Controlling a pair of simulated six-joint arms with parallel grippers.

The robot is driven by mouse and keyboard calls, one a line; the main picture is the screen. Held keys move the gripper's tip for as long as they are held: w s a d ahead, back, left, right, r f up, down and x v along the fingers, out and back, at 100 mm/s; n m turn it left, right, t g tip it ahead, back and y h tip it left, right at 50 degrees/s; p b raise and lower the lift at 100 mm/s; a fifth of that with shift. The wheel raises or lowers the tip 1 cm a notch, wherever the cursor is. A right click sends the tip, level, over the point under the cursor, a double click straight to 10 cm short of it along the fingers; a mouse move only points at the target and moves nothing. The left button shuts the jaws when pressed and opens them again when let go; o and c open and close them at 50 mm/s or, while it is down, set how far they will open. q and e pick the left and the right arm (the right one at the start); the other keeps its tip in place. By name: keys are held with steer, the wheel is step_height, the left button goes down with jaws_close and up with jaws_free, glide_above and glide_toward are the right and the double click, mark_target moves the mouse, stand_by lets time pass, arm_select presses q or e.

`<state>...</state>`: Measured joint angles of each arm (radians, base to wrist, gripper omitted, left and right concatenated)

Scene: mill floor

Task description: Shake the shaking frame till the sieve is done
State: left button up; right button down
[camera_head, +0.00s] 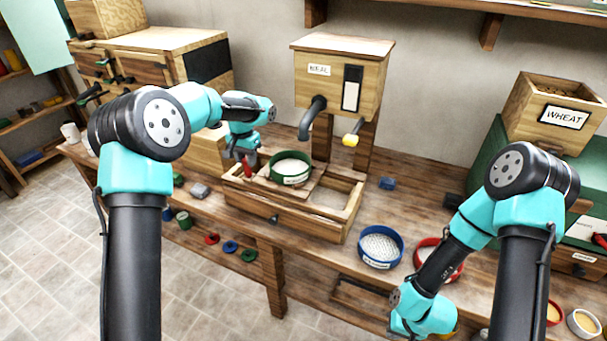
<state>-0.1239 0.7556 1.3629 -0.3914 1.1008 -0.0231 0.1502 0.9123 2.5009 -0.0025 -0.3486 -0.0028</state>
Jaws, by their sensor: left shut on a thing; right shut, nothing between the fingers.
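The shaking frame (326,181) is a wooden frame on top of a wooden box below the meal spout. A green sieve (273,170) with pale material in it sits upright in the frame. My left gripper (247,168) is at the frame's left end, beside the green sieve. It is shut on what looks like a red handle there; the fingers are small and partly hidden. My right arm bends down at the lower right, and its fingers are not visible.
A wooden meal box (340,85) with a spout and yellow-tipped lever (351,139) stands behind the frame. A blue sieve (380,246) and a red sieve (427,248) lie to the right. A wheat bin (540,112) stands at the back right.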

arm_select(q)
steer(key=w+a, duration=0.3)
steer(key=a, duration=0.6)
steer(key=shift+w, duration=0.1)
steer(key=shift+s+d, duration=0.55)
steer(key=shift+d, duration=0.95)
steer(key=shift+s+d, duration=0.5)
steer(key=shift+d, duration=1)
steer(key=shift+s+d, duration=0.55)
steer(key=shift+d, duration=0.95)
steer(key=w+a, duration=0.3)
steer(key=a, duration=0.6)
steer(key=shift+w, duration=0.1)
steer(key=shift+s+d, duration=0.55)
steer(key=shift+d, duration=0.95)
steer(key=shift+s+d, duration=0.5)
steer(key=shift+d, duration=1)
steer(key=shift+s+d, duration=0.55)
steer(key=shift+d, duration=0.95)
